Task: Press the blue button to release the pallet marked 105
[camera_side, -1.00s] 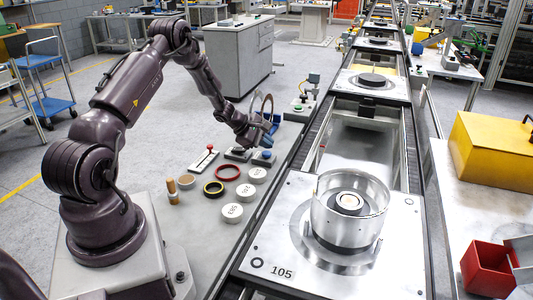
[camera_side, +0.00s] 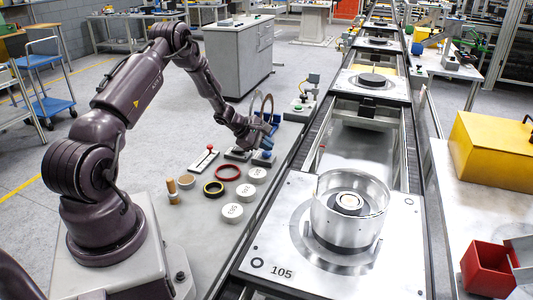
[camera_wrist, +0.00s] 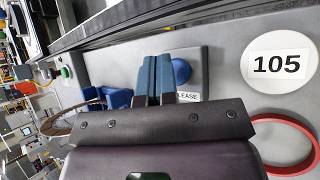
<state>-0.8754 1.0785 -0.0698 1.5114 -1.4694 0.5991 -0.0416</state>
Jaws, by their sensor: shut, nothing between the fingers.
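The blue button (camera_side: 266,154) is a round dome on a grey plate on the bench beside the conveyor. In the wrist view the blue button (camera_wrist: 182,71) sits just right of my fingertips, above a label whose visible part reads "LEASE". My gripper (camera_side: 265,144) is shut and empty, with its fingers close to the button; I cannot tell whether they touch it. The blue-padded fingers of my gripper (camera_wrist: 154,58) lie side by side in the wrist view. The pallet marked 105 (camera_side: 282,272) is a metal plate on the conveyor at the front, bearing a metal cylinder (camera_side: 350,205).
A white disc (camera_wrist: 279,64) marked 105 lies near the button, with other white discs (camera_side: 246,192) in front. The conveyor rail (camera_wrist: 130,25) runs alongside.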

